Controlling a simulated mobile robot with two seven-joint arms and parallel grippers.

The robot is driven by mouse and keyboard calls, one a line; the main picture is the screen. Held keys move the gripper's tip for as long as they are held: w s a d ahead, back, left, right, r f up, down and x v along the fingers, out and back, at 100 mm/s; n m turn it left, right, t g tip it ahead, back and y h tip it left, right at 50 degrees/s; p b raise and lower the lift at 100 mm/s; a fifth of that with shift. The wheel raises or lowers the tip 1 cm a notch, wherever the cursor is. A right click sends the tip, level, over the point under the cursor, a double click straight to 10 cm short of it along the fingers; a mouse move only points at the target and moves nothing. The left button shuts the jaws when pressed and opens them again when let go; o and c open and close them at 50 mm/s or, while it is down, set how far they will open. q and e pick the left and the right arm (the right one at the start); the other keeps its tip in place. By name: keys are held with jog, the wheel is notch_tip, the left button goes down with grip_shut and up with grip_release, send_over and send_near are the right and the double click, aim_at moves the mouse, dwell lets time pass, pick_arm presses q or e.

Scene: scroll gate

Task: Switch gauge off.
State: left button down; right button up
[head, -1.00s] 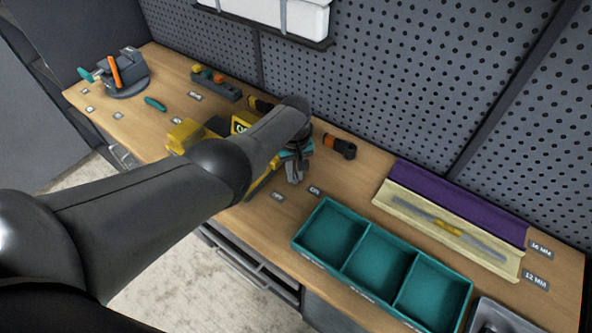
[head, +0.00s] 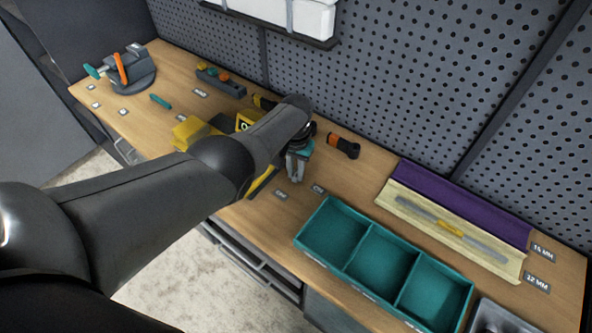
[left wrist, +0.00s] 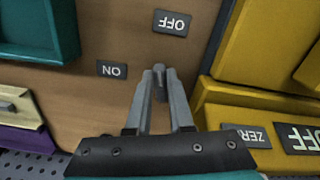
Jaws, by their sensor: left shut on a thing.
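The yellow gauge (head: 192,131) stands on the bench, largely hidden behind my left arm in the head view. In the left wrist view its yellow body (left wrist: 260,65) is at the right, with ZERO and OFF (left wrist: 300,138) plates. My left gripper (head: 295,176) points down at the bench beside it. In the wrist view its fingers (left wrist: 160,85) are shut on a small grey peg-like piece (left wrist: 159,80). An OFF plate (left wrist: 172,23) and an ON plate (left wrist: 112,69) lie on the wood near the fingertips. My right gripper is not in view.
A teal three-compartment bin (head: 325,205) stands right of the gripper. An orange-and-black tool (head: 343,146) lies behind it. A purple and cream holder (head: 410,203) with a grey bar is farther right. A button box (head: 220,84) and vise (head: 130,75) are left.

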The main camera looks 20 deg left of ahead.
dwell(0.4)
pick_arm(q)
jog(key=c, duration=0.8)
grip_release()
jog(key=shift+w+r+p, duration=0.1)
jog(key=shift+r+p, duration=0.3)
jog(key=shift+r, duration=0.05)
notch_tip(320, 180, up, 7)
jog(key=p, duration=0.4)
notch_tip(320, 180, up, 6)
jog(key=p, duration=0.2)
send_over(295, 174)
jog(key=shift+r, duration=0.7)
